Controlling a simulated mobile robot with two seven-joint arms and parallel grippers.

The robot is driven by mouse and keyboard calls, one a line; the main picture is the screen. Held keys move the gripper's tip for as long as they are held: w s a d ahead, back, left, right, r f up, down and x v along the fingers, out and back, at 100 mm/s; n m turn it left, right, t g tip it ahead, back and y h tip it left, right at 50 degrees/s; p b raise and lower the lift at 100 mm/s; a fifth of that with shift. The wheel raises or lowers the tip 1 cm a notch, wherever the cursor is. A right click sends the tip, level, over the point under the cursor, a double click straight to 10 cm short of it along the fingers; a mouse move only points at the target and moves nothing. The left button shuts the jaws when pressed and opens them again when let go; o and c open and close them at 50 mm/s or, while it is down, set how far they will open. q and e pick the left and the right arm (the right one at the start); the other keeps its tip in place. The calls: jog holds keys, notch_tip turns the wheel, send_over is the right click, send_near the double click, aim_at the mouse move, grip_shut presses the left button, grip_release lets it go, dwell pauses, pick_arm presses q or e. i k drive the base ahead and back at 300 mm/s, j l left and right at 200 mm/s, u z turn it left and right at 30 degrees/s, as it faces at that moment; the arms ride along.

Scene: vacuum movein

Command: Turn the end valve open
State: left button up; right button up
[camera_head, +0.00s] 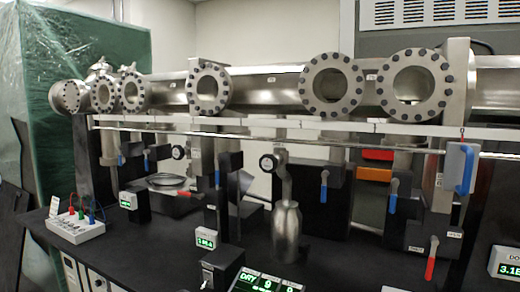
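Several lever valves hang below a long horizontal steel vacuum tube (265,88). A valve with a large blue handle (467,168) hangs near the right end of the row. A red lever handle (432,258) points down below it, a little to the left. Smaller blue handles show on the valves to the left, such as one right of centre (393,195) and another near the middle (324,187). The labels are too small to read, so I cannot tell which is the end valve or whether it is open. Neither of my grippers is in view.
A black bench (150,255) carries a grey box with coloured plugs (75,227), a steel bottle (286,232) and lit displays, including a front one (265,281) and one at the right edge (505,262). Round bolted flanges line the tube. A green plastic-covered block (90,60) stands left.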

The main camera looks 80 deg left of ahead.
aim_at(177, 152)
jog(key=u, duration=3.05)
